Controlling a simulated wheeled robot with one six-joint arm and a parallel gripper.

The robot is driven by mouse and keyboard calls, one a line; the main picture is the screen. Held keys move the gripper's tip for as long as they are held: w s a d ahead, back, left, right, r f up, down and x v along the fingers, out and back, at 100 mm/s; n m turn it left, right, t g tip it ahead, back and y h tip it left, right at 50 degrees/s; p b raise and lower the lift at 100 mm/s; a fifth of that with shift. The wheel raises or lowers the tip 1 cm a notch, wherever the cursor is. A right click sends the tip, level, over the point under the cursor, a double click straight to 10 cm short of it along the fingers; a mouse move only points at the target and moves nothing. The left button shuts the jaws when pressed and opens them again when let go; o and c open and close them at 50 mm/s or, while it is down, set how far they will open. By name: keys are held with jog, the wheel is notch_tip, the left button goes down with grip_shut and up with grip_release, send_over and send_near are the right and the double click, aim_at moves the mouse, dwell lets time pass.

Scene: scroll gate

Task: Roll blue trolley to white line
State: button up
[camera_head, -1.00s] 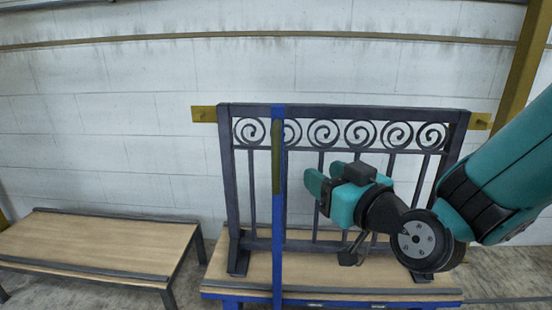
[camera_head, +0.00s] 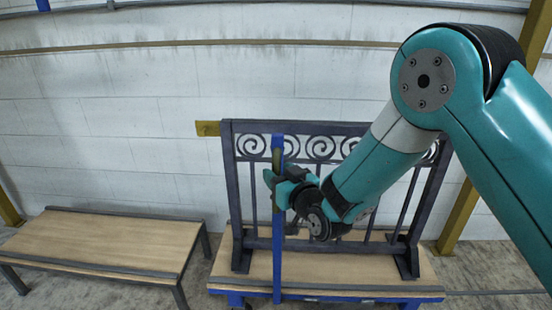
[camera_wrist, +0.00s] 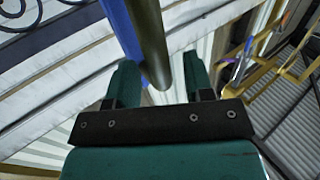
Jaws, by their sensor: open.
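The blue trolley (camera_head: 330,293) has a wooden deck and carries a dark scroll gate (camera_head: 228,190) standing upright. A blue upright post (camera_head: 278,255) rises at its near side, with an olive-brown grip bar (camera_head: 277,162) near the top. My gripper (camera_head: 273,182) is at this post, below the top. In the wrist view the open fingers (camera_wrist: 160,85) stand on either side of the olive bar (camera_wrist: 151,45) and blue post (camera_wrist: 120,28), which reach down between them. I cannot tell whether they touch. I make out no white line on the floor.
A low wooden bench (camera_head: 100,243) with dark metal edges stands to the left, close to the trolley. A pale block wall (camera_head: 120,120) is behind, with a yellow bracket (camera_head: 207,128) by the gate's top left. Bare floor (camera_head: 470,265) shows at the right.

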jog(key=shift+x, duration=0.9)
jog(key=shift+f, duration=0.1)
jog(key=shift+c, duration=0.5)
grip_shut()
jog(key=shift+d+f, duration=0.1)
